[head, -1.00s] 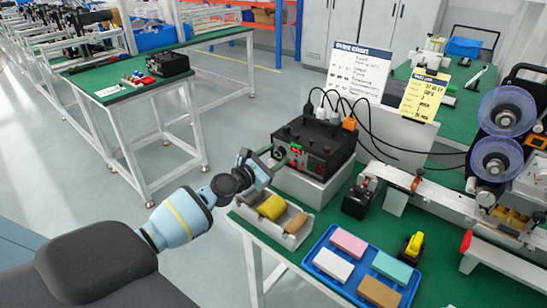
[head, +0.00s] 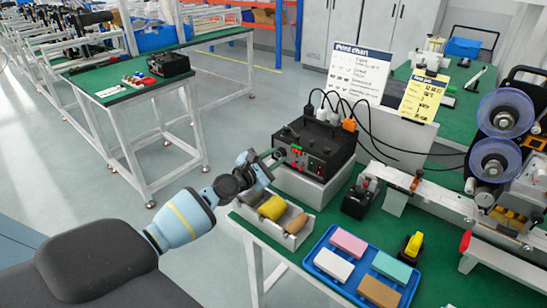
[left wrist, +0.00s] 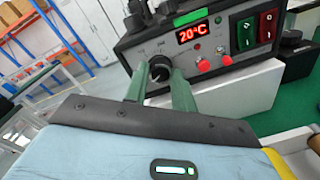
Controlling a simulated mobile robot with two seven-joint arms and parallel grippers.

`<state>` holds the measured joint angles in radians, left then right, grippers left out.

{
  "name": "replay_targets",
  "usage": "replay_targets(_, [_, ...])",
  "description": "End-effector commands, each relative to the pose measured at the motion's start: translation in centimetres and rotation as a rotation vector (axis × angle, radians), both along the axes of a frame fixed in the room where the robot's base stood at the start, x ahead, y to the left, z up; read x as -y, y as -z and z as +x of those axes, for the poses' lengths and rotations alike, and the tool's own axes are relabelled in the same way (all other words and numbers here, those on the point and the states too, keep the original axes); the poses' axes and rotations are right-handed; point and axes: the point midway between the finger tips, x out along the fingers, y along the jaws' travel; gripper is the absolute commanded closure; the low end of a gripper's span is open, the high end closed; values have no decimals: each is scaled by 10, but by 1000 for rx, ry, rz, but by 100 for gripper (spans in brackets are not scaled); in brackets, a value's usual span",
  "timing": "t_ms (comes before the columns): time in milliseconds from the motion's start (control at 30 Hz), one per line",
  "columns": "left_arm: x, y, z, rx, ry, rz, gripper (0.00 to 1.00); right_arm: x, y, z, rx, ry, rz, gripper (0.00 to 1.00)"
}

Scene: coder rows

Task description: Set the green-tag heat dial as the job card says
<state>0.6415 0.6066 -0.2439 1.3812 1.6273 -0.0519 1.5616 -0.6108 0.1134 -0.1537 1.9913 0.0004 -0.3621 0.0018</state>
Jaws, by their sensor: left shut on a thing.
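The black control box (head: 314,148) stands on a white base on the green bench. In the left wrist view its front panel (left wrist: 217,58) shows a green tag (left wrist: 190,18), a red display (left wrist: 193,33) reading 20°C, and the black heat dial (left wrist: 158,68) with scale marks. My left gripper (head: 275,157) is at the panel's left side; in the wrist view its two green fingers (left wrist: 158,84) are shut around the dial, hiding its sides. The yellow job card (head: 425,95) and a white print chart (head: 360,70) stand behind; the card's small text is unreadable. My right gripper is not in view.
Beside the dial are red buttons (left wrist: 203,66) and green and red rocker switches (left wrist: 268,26). A blue tray (head: 318,272) holds several blocks. Black cables rise behind the box.

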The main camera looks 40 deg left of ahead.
Motion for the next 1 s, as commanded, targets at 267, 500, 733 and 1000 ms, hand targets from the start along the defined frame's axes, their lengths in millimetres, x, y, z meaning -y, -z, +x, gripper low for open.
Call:
replay_targets(267, [0,-1,0,20,0,258,97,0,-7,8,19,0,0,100])
replay_targets(500, [0,-1,0,38,0,488,97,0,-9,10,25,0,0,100])
replay_targets(733, [1,-1,0,54,1,706,97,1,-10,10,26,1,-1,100])
replay_targets(1000, [2,-2,0,75,1,962,97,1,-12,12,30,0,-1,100])
